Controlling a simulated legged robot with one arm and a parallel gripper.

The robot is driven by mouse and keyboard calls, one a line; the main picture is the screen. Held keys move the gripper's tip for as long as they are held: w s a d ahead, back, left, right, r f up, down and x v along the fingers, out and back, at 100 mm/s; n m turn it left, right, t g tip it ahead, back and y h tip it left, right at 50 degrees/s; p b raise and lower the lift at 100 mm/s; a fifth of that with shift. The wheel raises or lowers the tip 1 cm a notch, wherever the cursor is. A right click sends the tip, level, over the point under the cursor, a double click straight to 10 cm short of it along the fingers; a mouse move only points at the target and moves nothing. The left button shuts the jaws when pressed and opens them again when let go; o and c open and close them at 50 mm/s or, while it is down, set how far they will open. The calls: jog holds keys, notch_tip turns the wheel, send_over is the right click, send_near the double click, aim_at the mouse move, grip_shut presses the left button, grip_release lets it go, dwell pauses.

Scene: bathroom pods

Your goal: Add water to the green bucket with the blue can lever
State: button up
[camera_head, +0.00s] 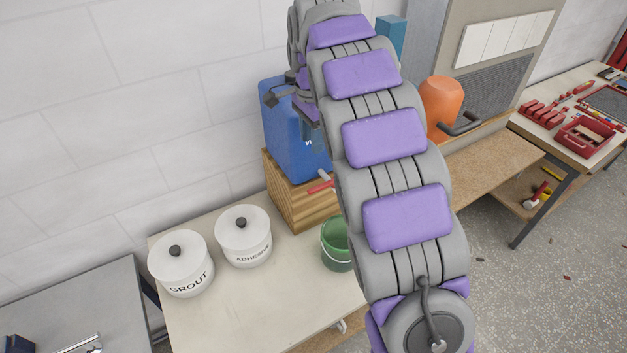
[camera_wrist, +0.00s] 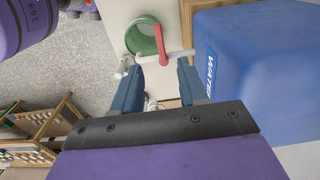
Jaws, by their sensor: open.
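The blue can (camera_head: 287,135) stands on a wooden crate (camera_head: 300,205). Its red lever (camera_head: 322,183) sticks out low at the front. In the wrist view the blue can (camera_wrist: 262,65) fills the right side, and the red lever (camera_wrist: 160,42) sits on a white spout. The green bucket (camera_head: 336,250) stands on the table below the spout; it also shows beneath the lever in the wrist view (camera_wrist: 133,42). My gripper (camera_wrist: 157,66) is open, its two fingers around the lever's near end in the picture; contact cannot be told. My arm hides part of the can and bucket.
White tubs marked grout (camera_head: 181,265) and adhesive (camera_head: 243,237) stand on the pale table (camera_head: 240,310), left of the bucket. An orange container (camera_head: 440,108) is on the right. A workbench with red tools (camera_head: 583,137) stands far right. Open floor lies at lower right.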

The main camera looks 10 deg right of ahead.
send_over(315, 188)
jog(key=f, duration=1)
jog(key=shift+d+b, duration=0.3)
jog(key=shift+d, duration=0.05)
jog(key=f, duration=0.2)
jog(key=a+f, duration=0.1)
jog(key=f, duration=0.1)
jog(key=shift+w+f, duration=0.1)
jog(key=shift+f, duration=0.3)
jog(key=shift+a+f, duration=0.15)
jog(key=shift+f, duration=0.2)
jog(key=shift+d, duration=0.5)
jog(key=shift+c, duration=0.6)
jog(key=shift+a, duration=0.2)
grip_shut()
